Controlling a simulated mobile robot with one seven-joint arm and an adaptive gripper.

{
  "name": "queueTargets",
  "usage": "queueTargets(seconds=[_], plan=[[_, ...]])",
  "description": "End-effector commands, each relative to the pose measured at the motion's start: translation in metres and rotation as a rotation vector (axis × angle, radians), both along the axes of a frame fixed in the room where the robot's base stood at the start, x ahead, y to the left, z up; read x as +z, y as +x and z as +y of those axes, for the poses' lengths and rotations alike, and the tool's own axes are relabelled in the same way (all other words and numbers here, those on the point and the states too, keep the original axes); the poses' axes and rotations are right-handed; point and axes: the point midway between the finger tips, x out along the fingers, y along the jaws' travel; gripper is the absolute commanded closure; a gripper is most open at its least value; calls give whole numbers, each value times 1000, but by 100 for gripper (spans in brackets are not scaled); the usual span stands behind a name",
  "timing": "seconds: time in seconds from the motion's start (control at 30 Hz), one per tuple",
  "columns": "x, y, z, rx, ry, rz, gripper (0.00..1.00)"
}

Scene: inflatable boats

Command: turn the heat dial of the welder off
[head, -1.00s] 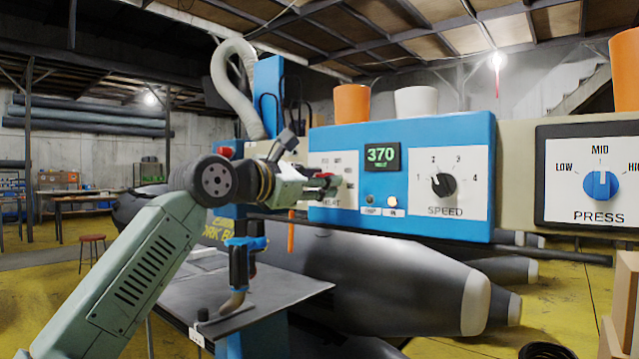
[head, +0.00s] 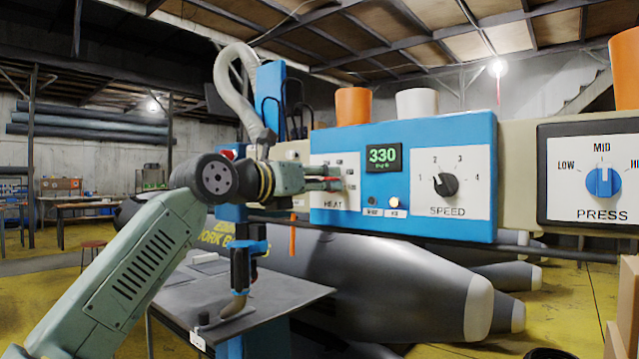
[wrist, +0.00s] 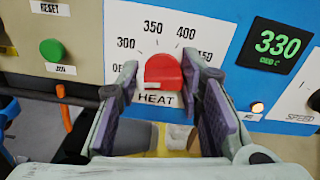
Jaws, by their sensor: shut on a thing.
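The welder's blue control box (head: 440,135) carries a white heat panel and a green display (head: 383,157) reading 330. In the wrist view the display (wrist: 275,43) also reads 330. The red heat dial (wrist: 163,72) sits between the two fingers of my gripper (wrist: 163,85), above the word HEAT. Marks 300, 350 and 400 show around it; the OFF mark at left is partly covered by a finger. In the head view my gripper (head: 325,184) reaches the heat panel from the left and is shut on the dial, which it mostly hides.
The speed dial (head: 445,184) and the blue press dial (head: 602,182) are to the right. A green button (wrist: 51,50) under RESET is left of the heat panel. Orange (head: 353,106) and white cups stand on top. A grey table (head: 262,300) and dark boat tubes lie below.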

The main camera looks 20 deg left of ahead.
Motion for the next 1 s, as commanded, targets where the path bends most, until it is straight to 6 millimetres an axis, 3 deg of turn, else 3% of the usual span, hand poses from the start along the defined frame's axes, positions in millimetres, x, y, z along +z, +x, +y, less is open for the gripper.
queueTargets(seconds=[0.53, 0.57, 0.83, 1.0], plan=[[1, 0, 0, 1, -24, 5, 94], [1, 0, 0, 1, -24, 5, 64], [1, 0, 0, 0, -21, 7, 46], [0, 0, 0, 0, -21, 7, 46]])
